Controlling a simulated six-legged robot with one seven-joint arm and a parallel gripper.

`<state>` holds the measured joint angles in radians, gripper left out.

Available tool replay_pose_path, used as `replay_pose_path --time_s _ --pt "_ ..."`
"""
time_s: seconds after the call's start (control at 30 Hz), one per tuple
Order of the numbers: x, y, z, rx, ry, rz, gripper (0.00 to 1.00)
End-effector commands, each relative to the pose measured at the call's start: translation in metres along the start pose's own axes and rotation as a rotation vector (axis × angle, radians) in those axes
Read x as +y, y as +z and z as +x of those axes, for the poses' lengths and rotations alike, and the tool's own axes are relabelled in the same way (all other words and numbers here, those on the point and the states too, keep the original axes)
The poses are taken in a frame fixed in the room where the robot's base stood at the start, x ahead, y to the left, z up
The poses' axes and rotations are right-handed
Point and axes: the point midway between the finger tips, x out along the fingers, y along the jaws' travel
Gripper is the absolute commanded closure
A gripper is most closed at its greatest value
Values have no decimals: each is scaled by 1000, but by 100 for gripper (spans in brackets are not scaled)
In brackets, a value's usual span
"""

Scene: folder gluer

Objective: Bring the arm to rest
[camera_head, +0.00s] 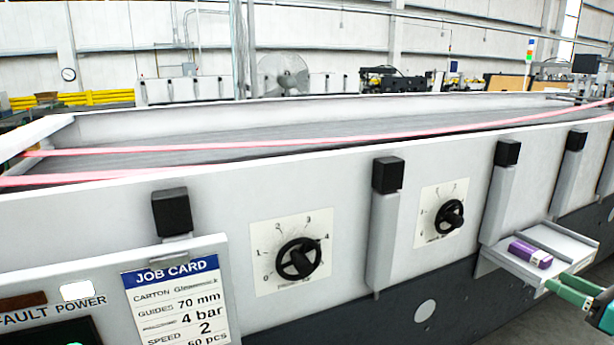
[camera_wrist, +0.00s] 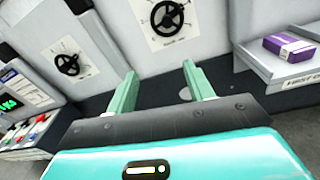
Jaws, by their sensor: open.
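My gripper (camera_head: 580,291) shows at the lower right edge of the head view, with its green fingers beside a small tray. In the wrist view my gripper (camera_wrist: 160,85) has its two green fingers spread apart, with nothing between them. The fingers point toward the machine's dark lower side. A purple carton (camera_head: 530,254) lies on the grey tray (camera_head: 524,269), just beyond the fingertips in the head view. The carton (camera_wrist: 290,47) also shows in the wrist view at the upper right, apart from the fingers.
The long white folder gluer (camera_head: 340,225) fills the front, with two dials, one left (camera_head: 299,259) and one right (camera_head: 449,215). Pink belts (camera_head: 250,147) run along its top. A job card (camera_head: 176,301) and control panel (camera_head: 50,318) stand at lower left. Grey floor (camera_head: 545,325) shows at lower right.

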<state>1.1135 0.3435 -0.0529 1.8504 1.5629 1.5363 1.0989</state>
Motion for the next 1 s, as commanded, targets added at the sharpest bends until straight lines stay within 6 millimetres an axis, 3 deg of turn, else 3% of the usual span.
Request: replay_pose_path --time_s 0.03,0.27,0.37,0.57,0.7,0.8,1.0 --pt "13 1 14 29 29 -31 48" --pt "71 -7 56 177 150 -194 48" --pt "106 -13 74 255 226 -299 48" --pt "209 -36 103 459 476 -670 48" --pt "280 -59 101 583 696 -1027 48" --pt "320 -74 90 641 853 -1300 48" --pt "374 -95 60 679 1156 -1889 48"
